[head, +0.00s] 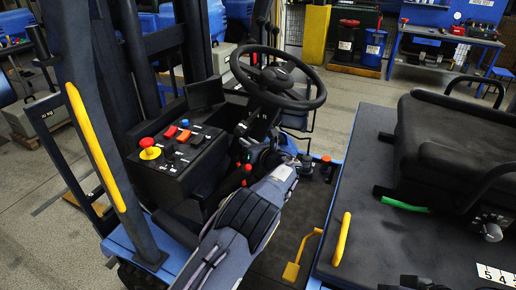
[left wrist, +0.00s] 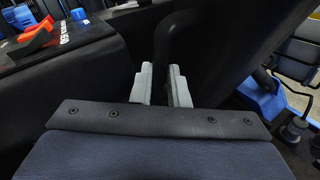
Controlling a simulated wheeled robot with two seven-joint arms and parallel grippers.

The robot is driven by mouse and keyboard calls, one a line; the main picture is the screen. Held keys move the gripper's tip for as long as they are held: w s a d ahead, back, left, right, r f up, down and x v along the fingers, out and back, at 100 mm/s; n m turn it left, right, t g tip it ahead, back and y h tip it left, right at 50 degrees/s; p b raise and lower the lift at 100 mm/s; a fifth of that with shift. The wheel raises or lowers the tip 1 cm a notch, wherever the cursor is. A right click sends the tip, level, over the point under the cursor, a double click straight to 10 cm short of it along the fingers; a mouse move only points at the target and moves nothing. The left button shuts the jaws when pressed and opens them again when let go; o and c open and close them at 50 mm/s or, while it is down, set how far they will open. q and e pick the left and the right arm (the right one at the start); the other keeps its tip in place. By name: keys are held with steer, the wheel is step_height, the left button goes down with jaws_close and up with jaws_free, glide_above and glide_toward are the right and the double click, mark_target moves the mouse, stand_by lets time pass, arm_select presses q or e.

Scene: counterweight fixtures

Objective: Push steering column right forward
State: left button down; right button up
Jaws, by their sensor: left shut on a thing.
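The black steering column (head: 243,125) rises from the forklift's cab floor to the black steering wheel (head: 279,80) in the head view. My left arm reaches in from the bottom of the head view, and its gripper is mostly hidden there behind the forearm, near the column's base. In the left wrist view, the pale fingers of my left gripper (left wrist: 161,87) stand on both sides of a dark curved bar (left wrist: 173,42), which appears to be part of the column. The gripper is shut on it. My right gripper is not seen.
A black control console (head: 180,155) with a red and yellow stop button (head: 149,148) stands left of the column. Red-knobbed levers (head: 246,170) stand close to my left arm. The black seat (head: 450,140) is at the right. A yellow handle (head: 342,240) rises in front.

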arm_select(q)
steer(key=c, duration=1.4)
jaws_free()
steer(key=b+v, duration=0.2)
steer(key=v, duration=0.5)
steer(key=shift+s+d+b, duration=0.25)
steer(key=shift+s+b, duration=0.1)
steer(key=shift+c, duration=0.5)
